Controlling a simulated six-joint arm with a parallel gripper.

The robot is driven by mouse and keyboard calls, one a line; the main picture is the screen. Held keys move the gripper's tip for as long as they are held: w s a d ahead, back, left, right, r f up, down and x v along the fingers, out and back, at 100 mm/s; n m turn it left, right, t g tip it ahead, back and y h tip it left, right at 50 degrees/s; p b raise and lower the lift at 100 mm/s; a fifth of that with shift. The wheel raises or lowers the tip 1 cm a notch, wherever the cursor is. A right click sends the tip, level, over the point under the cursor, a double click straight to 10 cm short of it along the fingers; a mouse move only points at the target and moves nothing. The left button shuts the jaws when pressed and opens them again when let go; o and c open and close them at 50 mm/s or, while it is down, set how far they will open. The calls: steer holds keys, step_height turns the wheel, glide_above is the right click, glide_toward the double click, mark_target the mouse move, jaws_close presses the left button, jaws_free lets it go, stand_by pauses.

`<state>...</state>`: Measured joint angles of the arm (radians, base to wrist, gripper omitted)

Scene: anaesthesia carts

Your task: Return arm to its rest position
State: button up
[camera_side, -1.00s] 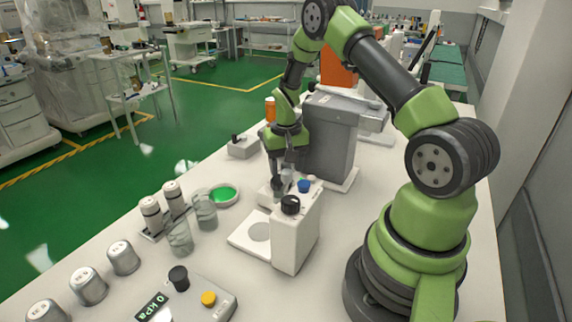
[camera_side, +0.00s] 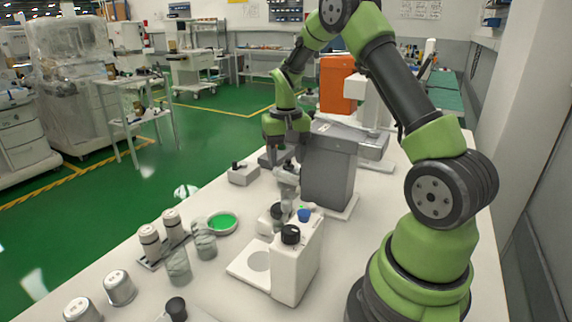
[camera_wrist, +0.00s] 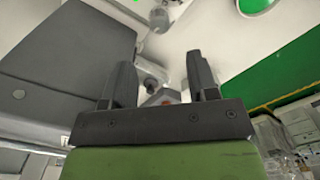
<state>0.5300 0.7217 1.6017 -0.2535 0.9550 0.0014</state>
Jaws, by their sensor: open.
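My gripper (camera_side: 285,152) hangs from the green arm left of the grey bin, above the table. In the wrist view its two dark fingers (camera_wrist: 162,78) stand apart. Below it in the side view is a small grey-white fitting (camera_side: 287,176); I cannot tell whether they touch.
A white device (camera_side: 295,262) with a black and a blue knob stands in front. A grey bin (camera_side: 328,170) is close on the right. A green dish (camera_side: 222,222), several canisters and cups (camera_side: 178,265) stand left. A small box (camera_side: 243,174) sits behind.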

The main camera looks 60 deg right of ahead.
steer(key=s+a+r+n+t, duration=0.1)
steer(key=a+r+t, duration=0.1)
steer(key=a+r, duration=0.6)
steer(key=s+a+r+n+t+y, duration=0.1)
steer(key=s+a+r+n+t, duration=0.1)
steer(key=s+a+r, duration=0.2)
steer(key=s+a+r+n+t+y, duration=0.1)
steer(key=s+a+r+n+t, duration=0.1)
steer(key=s+a+r, duration=0.3)
steer(key=s+a+t, duration=0.1)
steer(key=s+a, duration=0.2)
steer(key=s, duration=0.3)
steer(key=shift+a, duration=0.3)
